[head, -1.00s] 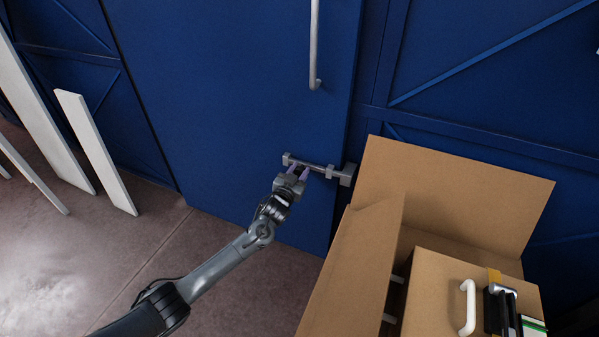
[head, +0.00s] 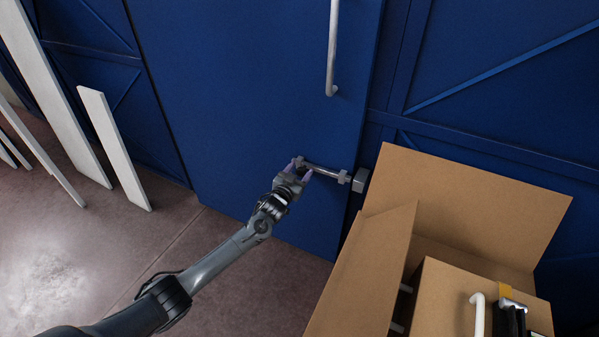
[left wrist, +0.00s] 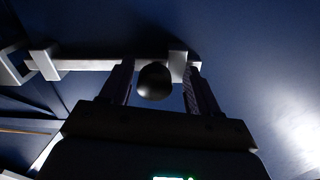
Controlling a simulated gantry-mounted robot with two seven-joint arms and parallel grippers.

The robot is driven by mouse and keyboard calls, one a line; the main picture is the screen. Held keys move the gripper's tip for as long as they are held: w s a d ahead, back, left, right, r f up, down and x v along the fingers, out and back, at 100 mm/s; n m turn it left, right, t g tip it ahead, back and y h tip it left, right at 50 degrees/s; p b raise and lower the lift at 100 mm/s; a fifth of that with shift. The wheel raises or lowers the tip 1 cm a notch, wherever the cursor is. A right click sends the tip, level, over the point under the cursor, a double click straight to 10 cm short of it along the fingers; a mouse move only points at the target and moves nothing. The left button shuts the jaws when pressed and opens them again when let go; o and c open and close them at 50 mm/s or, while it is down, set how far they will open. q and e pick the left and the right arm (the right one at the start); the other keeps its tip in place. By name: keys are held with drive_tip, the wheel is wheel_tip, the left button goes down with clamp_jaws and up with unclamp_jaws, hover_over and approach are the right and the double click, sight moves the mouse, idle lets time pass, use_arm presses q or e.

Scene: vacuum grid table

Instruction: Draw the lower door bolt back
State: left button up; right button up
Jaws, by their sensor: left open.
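The lower door bolt (head: 326,171) is a grey rod in brackets, low on the blue door (head: 250,90). Its keeper block (head: 361,180) sits at the right, by the door's edge. My left gripper (head: 300,170) is open at the bolt's left end. In the left wrist view, a dark round knob (left wrist: 154,80) lies between the two fingers of my left gripper (left wrist: 160,88), with visible gaps on both sides. The rod (left wrist: 90,64) runs behind it, and a bracket (left wrist: 178,62) stands near the right finger. My right gripper is not in view.
A long white door handle (head: 333,45) hangs above the bolt. An open cardboard box (head: 355,275) stands close at the right, below the bolt, with items on top of a carton inside. White boards (head: 115,150) lean at the left. The floor between is clear.

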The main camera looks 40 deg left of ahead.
use_arm(q)
drive_tip(key=shift+d, duration=0.1)
drive_tip(key=shift+s+d, duration=0.1)
drive_tip(key=shift+s, duration=0.1)
drive_tip(key=p+v, duration=0.6)
drive_tip(key=v, duration=0.4)
drive_tip(key=shift+s, duration=0.2)
